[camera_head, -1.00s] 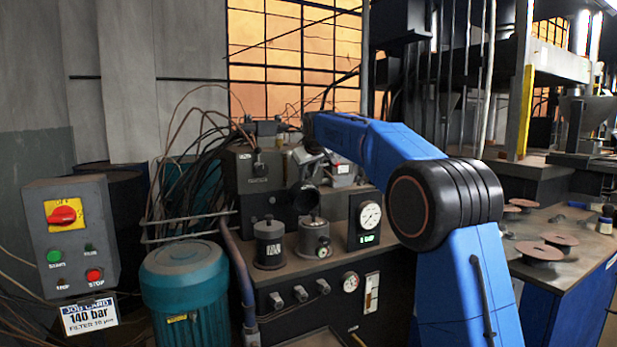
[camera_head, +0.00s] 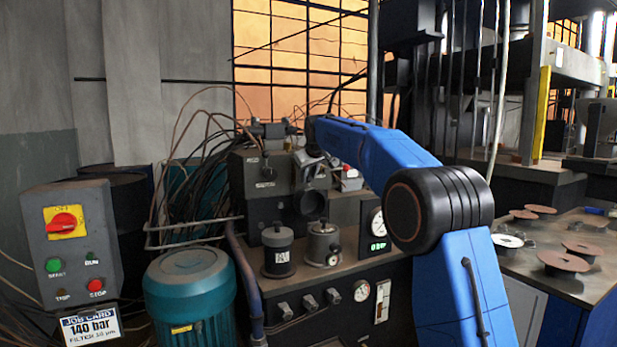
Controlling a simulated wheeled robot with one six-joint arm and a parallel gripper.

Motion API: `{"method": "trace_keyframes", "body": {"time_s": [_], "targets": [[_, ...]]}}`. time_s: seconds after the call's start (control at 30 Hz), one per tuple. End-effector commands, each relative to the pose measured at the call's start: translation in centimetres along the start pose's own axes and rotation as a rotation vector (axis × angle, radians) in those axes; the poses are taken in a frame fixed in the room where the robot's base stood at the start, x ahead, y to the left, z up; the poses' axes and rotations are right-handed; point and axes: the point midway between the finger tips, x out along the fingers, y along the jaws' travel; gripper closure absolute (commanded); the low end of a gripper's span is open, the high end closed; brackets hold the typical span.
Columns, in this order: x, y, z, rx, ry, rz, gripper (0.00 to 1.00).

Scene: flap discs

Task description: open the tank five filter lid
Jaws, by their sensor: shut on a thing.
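Two small filter canisters stand on the dark tank top in the head view. The left one (camera_head: 278,252) is dark with a white label. The right one (camera_head: 322,248) is greyer, with a small gauge on its side and a lid (camera_head: 322,229) with a small knob on top. My blue arm reaches in from the lower right. My gripper (camera_head: 315,212) is at its end, a dark shape pointing down just above and at the right canister's lid. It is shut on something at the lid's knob. The fingertips are too small and dark to see clearly.
A gauge with a lit display (camera_head: 377,230) stands right of the canisters. A teal motor (camera_head: 190,295) is in front left. A control box (camera_head: 70,245) with a red switch stands at far left. Cables hang behind. A table (camera_head: 540,275) with several discs is at right.

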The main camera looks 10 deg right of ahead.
Motion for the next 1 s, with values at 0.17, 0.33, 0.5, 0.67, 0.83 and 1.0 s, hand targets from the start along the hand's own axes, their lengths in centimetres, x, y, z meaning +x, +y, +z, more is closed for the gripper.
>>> {"method": "trace_keyframes", "body": {"time_s": [0.17,0.33,0.5,0.67,0.83,1.0], "targets": [[-0.7,0.6,-0.6,0.001,0.017,0.010,0.66],[-0.5,0.4,-0.4,0.001,0.011,0.007,0.57],[-0.4,0.3,-0.3,0.000,0.008,0.005,0.57],[-1.4,0.2,-0.2,0.001,0.007,0.004,0.57],[-4.2,0.2,-0.2,0.001,0.008,0.004,0.57],[-7.7,0.3,-0.2,0.001,0.009,0.005,0.57]]}}
